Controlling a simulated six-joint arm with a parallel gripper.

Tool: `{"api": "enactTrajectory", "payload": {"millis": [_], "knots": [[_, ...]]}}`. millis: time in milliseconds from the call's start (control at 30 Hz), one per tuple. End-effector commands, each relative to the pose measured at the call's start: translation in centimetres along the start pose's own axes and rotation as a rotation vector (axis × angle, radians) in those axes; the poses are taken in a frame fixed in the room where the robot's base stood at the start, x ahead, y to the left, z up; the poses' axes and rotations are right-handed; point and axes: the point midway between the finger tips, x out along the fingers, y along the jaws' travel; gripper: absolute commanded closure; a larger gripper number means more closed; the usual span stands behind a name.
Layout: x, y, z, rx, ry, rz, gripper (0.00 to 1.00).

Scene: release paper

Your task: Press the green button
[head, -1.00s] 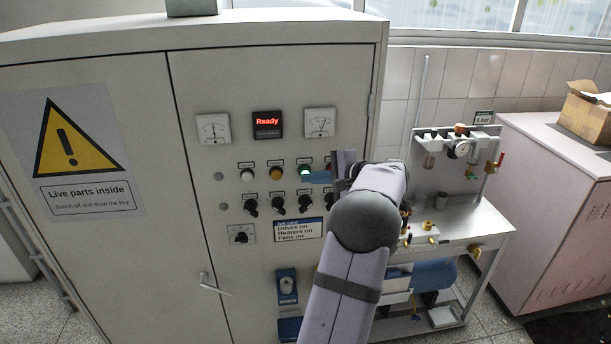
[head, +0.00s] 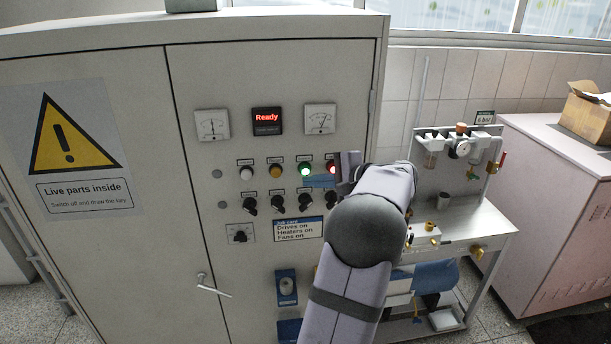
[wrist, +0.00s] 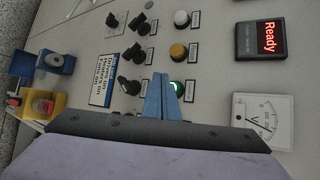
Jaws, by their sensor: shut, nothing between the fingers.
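The green button (head: 305,169) is lit and sits in the upper row of controls on the cabinet door, between the amber button (head: 275,171) and a lit red one (head: 331,167). My gripper (head: 309,181) is shut and empty, its blue fingertips just below and right of the green button in the head view. In the wrist view my gripper (wrist: 159,78) points at the panel, and the green button (wrist: 176,86) shows beside the fingertips, partly hidden by them. I cannot tell whether the fingertips touch it.
A white button (head: 246,173) is left of the amber one. Black rotary knobs (head: 278,204) sit in the row below. A display (head: 267,121) reading "Ready" and two dial meters (head: 320,118) are above. A workbench (head: 470,225) stands right of the cabinet.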

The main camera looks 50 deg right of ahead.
Motion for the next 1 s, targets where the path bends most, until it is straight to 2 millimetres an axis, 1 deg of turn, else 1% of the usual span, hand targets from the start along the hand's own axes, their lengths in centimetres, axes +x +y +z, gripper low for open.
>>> {"api": "enactTrajectory", "payload": {"millis": [33,100,300,433,1000], "knots": [[-0.2,0.5,0.1,-0.001,0.002,-0.001,1.0],[-0.6,0.9,0.5,-0.001,0.002,-0.001,1.0],[-1.8,1.6,1.3,-0.001,0.001,-0.001,1.0],[-2.3,1.8,1.7,0.0,0.001,-0.001,1.0],[-2.4,1.8,1.8,0.0,0.0,0.0,1.0]]}}
